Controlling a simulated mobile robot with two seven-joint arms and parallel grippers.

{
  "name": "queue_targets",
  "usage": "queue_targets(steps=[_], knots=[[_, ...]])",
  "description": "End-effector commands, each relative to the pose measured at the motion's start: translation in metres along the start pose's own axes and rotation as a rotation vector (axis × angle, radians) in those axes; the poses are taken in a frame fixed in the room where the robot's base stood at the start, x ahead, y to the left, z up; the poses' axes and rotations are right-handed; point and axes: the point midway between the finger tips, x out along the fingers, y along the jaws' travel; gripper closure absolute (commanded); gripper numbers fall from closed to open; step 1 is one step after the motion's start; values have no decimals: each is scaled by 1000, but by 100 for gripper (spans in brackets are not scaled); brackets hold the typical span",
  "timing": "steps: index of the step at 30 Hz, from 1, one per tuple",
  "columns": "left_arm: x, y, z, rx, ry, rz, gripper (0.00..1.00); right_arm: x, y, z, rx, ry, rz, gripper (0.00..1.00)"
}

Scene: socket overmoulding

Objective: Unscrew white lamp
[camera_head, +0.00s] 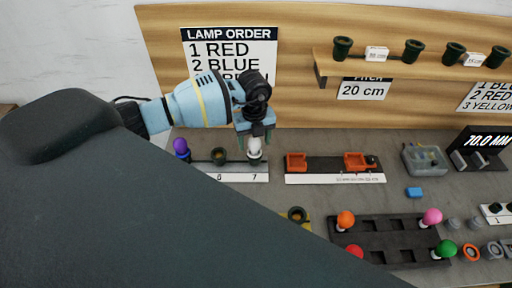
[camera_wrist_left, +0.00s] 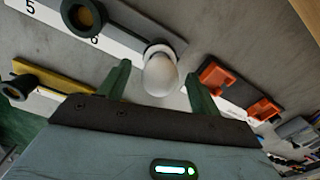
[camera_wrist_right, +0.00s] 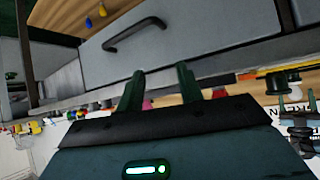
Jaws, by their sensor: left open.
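The white lamp (camera_head: 254,146) sits upright in the right-hand socket of the numbered strip (camera_head: 240,177) at the back of the table. My left gripper (camera_head: 256,129) is right above it, pointing down. In the left wrist view the white lamp (camera_wrist_left: 160,76) shows between the two fingers of my left gripper (camera_wrist_left: 158,74), which are open with visible gaps on both sides. The lamp's base is in a dark ring socket. My right gripper (camera_wrist_right: 160,72) shows only in its own wrist view, with its fingers apart and nothing between them.
A purple lamp (camera_head: 181,146) and an empty socket (camera_head: 219,156) share the strip. An orange-part rack (camera_head: 333,168) stands to the right. A dark tray (camera_head: 390,225) holds coloured lamps in front. In the right wrist view a grey drawer front (camera_wrist_right: 190,40) is close by.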

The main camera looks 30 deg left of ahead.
Motion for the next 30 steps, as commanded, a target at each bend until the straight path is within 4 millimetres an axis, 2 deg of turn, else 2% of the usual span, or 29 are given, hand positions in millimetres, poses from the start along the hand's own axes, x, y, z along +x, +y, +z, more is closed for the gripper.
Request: queue_targets(steps=[8,18,26,30], knots=[[0,0,0,56,-1,1,36,-1,0,2,1,-5,-1,64],[1,1,0,390,1,2,36,-3,-2,12,4,-24,-2,64],[0,0,0,439,0,1,36,-3,-2,13,4,-26,-3,64],[0,0,0,566,-1,1,36,-3,-2,16,5,-33,-3,64]])
